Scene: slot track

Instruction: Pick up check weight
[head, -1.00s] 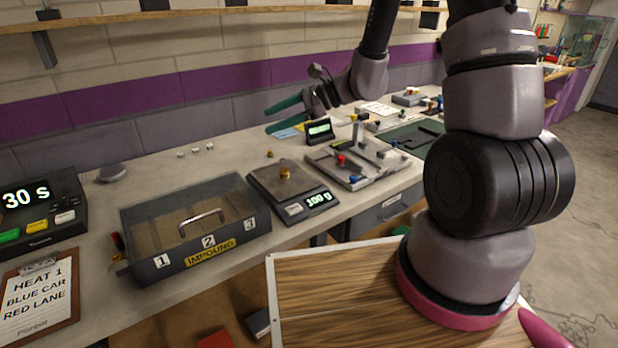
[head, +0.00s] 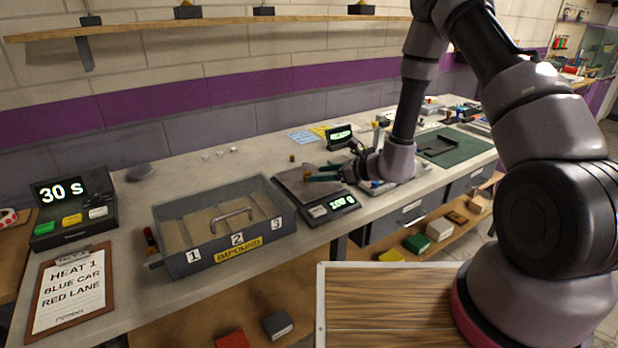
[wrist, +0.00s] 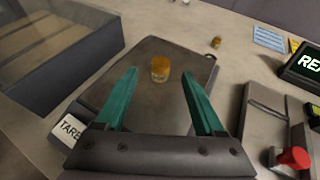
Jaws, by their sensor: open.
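The check weight, a small brass cylinder (wrist: 159,68), stands upright on the dark plate of the scale (wrist: 150,55) in the wrist view. My gripper (wrist: 160,74) is open, its two green fingers pointing toward the weight, which appears centred between and just beyond the tips. The fingers do not visibly touch it. In the head view my gripper (head: 310,174) reaches over the scale (head: 288,182) from the right; the weight is hard to make out there. The scale's lit display (head: 342,202) appears to read 100 g.
The grey impound box (head: 170,262) stands close left of the scale. A second small brass piece (wrist: 216,42) is on the bench behind the scale. A fixture with a red knob (wrist: 293,158) is close on the right, near a lit display (wrist: 308,64).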

